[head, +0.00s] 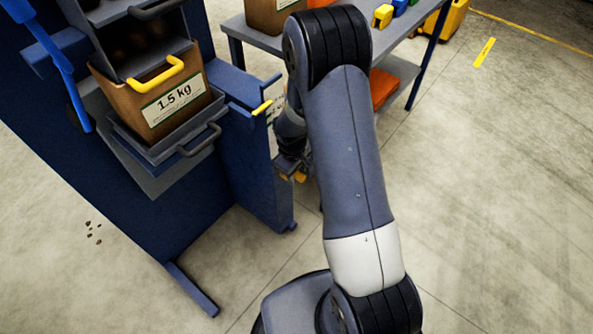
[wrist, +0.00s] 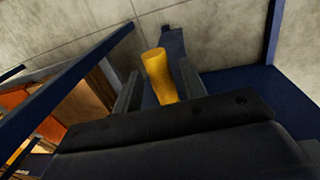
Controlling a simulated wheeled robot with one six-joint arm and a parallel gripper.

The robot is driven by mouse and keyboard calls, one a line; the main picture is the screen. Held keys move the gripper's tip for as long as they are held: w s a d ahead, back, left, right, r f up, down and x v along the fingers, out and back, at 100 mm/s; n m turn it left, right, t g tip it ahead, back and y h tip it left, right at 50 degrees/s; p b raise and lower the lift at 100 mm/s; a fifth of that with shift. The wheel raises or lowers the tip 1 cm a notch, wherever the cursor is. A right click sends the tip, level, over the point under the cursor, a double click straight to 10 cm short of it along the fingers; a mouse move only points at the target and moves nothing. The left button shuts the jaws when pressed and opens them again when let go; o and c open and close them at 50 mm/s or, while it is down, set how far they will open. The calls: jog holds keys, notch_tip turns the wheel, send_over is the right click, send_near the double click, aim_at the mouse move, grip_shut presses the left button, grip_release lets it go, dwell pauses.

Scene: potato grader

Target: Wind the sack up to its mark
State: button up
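The brown sack (head: 140,97) with a white "1.5 kg" label stands in a grey holder (head: 160,152) on the blue grader frame. A small yellow pointer (head: 262,107) sticks out at the right of the frame, beside a partly hidden white label (head: 275,102). My gripper (head: 293,174) is low at the right side of the blue frame, partly hidden by my arm. In the wrist view a yellow grip (wrist: 160,76) stands between the two fingers of my gripper (wrist: 160,82). The fingers look apart, with a narrow gap at the left of the grip.
A grey bench (head: 262,40) at the back holds another sack (head: 268,14) and small coloured items. A blue foot (head: 192,288) juts onto the floor. The floor at right is clear.

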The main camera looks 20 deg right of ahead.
grip_shut()
dwell(0.3)
jog(key=shift+w+d+r, duration=0.1)
jog(key=shift+w+d, duration=0.55)
jog(key=shift+d, duration=0.15)
jog(key=shift+w+d+r, duration=0.1)
jog(key=shift+w+d, duration=0.5)
jog(key=shift+d, duration=0.2)
jog(key=shift+o, duration=0.8)
grip_release()
notch_tip(320, 180, up, 11)
jog(key=p, duration=0.1)
jog(key=shift+s+a+f+p, duration=0.2)
jog(key=shift+s+a+p, duration=0.1)
jog(key=shift+s+a, duration=0.15)
